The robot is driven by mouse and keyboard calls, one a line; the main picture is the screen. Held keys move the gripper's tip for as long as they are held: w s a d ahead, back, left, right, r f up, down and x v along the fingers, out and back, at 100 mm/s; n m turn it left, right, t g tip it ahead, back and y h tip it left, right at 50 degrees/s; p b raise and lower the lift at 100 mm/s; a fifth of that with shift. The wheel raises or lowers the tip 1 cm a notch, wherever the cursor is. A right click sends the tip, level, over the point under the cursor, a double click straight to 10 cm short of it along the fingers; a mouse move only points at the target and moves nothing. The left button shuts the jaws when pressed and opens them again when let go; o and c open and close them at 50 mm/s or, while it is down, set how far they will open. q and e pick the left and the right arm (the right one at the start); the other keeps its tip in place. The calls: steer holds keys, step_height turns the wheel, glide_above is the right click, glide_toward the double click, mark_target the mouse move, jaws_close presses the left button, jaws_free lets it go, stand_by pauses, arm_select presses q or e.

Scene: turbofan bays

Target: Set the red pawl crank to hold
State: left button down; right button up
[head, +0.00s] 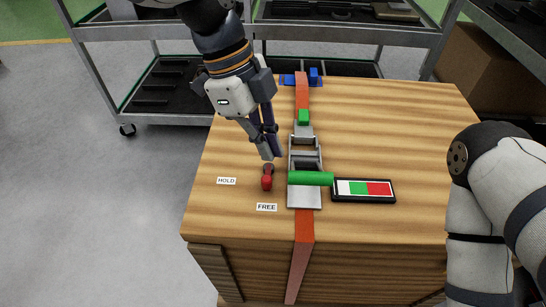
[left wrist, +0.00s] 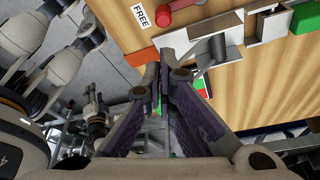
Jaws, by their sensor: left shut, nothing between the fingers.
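The red pawl crank (head: 267,182) is on the wooden top, left of the metal ratchet buckle (head: 304,196). Its red end points toward the front, to the FREE label (head: 266,207). The HOLD label (head: 227,181) lies to the left of the crank. My left gripper (head: 272,153) is shut and empty, just behind the crank in the head view; I cannot tell whether it touches it. In the left wrist view, the closed fingers (left wrist: 164,76) show below the crank (left wrist: 178,14) and the FREE label (left wrist: 139,16).
An orange strap (head: 304,253) runs through the buckle and over the front edge. A green bar (head: 310,178) crosses the buckle. A white, green and red indicator (head: 363,190) lies to its right. A grey cart (head: 170,85) stands behind. The right tabletop is mostly clear.

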arm_select(q)
steer(key=x, duration=0.8)
steer(key=shift+f, duration=0.25)
arm_select(e)
steer(key=shift+s+f, duration=0.2)
steer(key=shift+f, duration=0.1)
